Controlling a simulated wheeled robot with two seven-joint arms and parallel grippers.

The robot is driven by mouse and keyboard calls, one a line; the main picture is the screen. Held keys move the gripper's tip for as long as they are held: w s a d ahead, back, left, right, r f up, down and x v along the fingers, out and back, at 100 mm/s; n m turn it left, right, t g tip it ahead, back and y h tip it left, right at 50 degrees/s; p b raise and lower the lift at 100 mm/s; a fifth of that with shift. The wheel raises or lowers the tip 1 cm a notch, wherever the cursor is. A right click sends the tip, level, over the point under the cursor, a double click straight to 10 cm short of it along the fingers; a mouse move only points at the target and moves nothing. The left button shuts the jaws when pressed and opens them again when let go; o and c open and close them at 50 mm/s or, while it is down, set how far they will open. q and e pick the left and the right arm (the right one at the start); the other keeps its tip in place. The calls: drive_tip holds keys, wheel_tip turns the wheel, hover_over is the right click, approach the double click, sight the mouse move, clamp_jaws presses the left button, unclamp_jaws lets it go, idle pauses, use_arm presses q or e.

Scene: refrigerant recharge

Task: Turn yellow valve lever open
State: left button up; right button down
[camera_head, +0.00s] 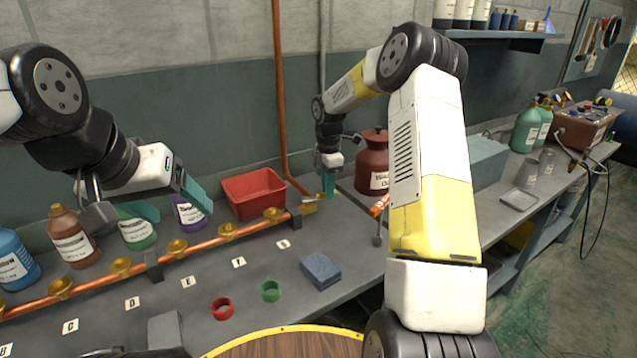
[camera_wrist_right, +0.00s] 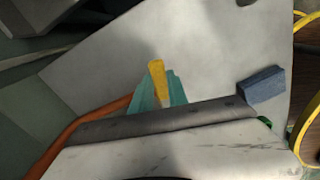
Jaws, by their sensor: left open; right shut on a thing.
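The copper pipe (camera_head: 200,248) runs along the bench and ends at a yellow valve (camera_head: 308,209) near the wall. My right gripper (camera_head: 328,188) reaches down at that end, its teal fingers shut. In the right wrist view the yellow lever (camera_wrist_right: 157,80) stands between the teal fingertips of my right gripper (camera_wrist_right: 160,92), which hold it. How far the lever is turned cannot be told. My left gripper (camera_head: 170,202) is open and empty, above the bench at the left, in front of the bottles.
A red bin (camera_head: 253,194) stands behind the pipe. A blue block (camera_head: 320,270), a red ring (camera_head: 222,309) and a green ring (camera_head: 271,291) lie in front. A dark red jug (camera_head: 372,160) stands just right of my right gripper. Brass cups line the pipe.

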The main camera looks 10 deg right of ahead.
drive_tip(key=c, duration=1.3)
unclamp_jaws()
wheel_tip(320, 180, up, 7)
drive_tip(key=shift+f, duration=0.1)
drive_tip(key=shift+r, duration=0.5)
